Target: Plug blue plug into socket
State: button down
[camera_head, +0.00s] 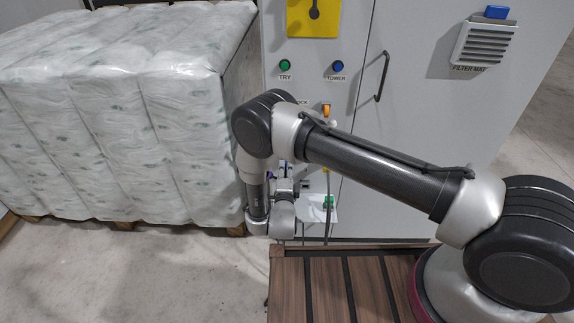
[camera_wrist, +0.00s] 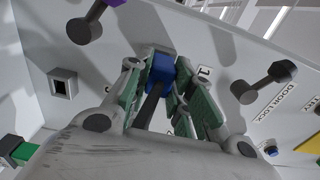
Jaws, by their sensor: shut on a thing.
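My gripper (camera_wrist: 163,82) is shut on the blue plug (camera_wrist: 160,70) in the wrist view. The plug sits between the green-lined fingers, and a dark cable (camera_wrist: 151,103) runs back from it toward the palm. Beyond it is the pale cabinet panel; I cannot tell whether the plug touches it. A grey square socket (camera_wrist: 62,85) with a dark opening stands on the panel to the left, apart from the plug and empty. In the head view my gripper (camera_head: 291,182) is low at the cabinet front; my arm partly hides it and I cannot clearly make out the plug.
A green plug or connector (camera_wrist: 22,152) is at the wrist view's lower left. Dark knobbed pegs (camera_wrist: 262,84) stick out from the panel near a DOOR LOCK label. In the head view, wrapped bales (camera_head: 110,110) stand close on the left. A slatted wooden platform (camera_head: 335,287) is in front.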

aim_at(286, 170)
jog(key=shift+s, duration=0.2)
jog(key=shift+s, duration=1.6)
